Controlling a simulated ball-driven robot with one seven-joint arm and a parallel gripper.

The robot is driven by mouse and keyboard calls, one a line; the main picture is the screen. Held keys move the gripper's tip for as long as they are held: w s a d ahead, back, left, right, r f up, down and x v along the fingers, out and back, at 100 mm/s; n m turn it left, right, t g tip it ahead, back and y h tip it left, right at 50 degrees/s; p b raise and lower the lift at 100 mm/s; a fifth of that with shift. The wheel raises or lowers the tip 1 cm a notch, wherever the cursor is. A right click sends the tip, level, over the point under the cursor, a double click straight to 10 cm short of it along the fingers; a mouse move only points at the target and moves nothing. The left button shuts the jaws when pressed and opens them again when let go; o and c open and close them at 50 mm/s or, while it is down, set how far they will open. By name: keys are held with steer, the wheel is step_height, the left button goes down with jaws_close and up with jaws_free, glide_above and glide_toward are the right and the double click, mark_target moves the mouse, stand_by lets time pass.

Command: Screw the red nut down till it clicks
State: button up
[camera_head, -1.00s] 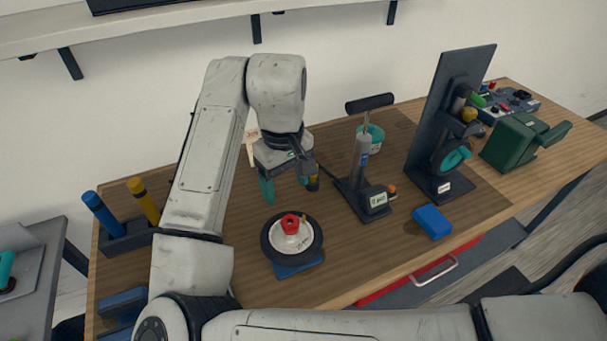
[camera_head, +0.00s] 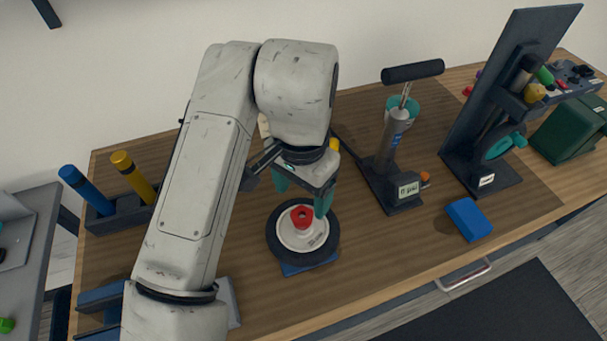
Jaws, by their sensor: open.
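The red nut (camera_head: 301,216) sits on top of the white hub of a small black-tyred wheel (camera_head: 273,240). The wheel lies flat on a blue base (camera_head: 312,265) on the wooden bench. My gripper (camera_head: 302,193) hangs just behind and above the nut, with teal fingers spread apart and nothing between them. One finger is near the back right of the wheel, the other is farther left. I cannot tell whether the right finger touches the wheel.
A pump-like tool (camera_head: 393,140) stands right of the wheel. A blue block (camera_head: 468,219) lies near the front edge. A dark upright stand (camera_head: 505,90) and a green machine (camera_head: 572,132) are at right. A holder with blue and yellow handles (camera_head: 122,215) stands at left.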

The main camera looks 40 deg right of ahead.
mark_target(302, 217)
step_height(302, 217, down, 7)
stand_by(0.3)
steer(key=c, duration=1.1)
steer(key=m+b, duration=0.2)
steer(key=m, duration=0.3)
steer(key=shift+f, duration=0.1)
steer(key=shift+c, duration=0.2)
steer(key=m+b, duration=0.3)
steer(key=m, duration=0.3)
steer(key=m+b, duration=0.2)
steer(key=m, duration=0.3)
steer(key=shift+m+b, duration=0.3)
steer(key=shift+b, duration=0.1)
steer(key=m+b, duration=0.1)
steer(key=m, duration=0.4)
steer(key=shift+b, duration=0.4)
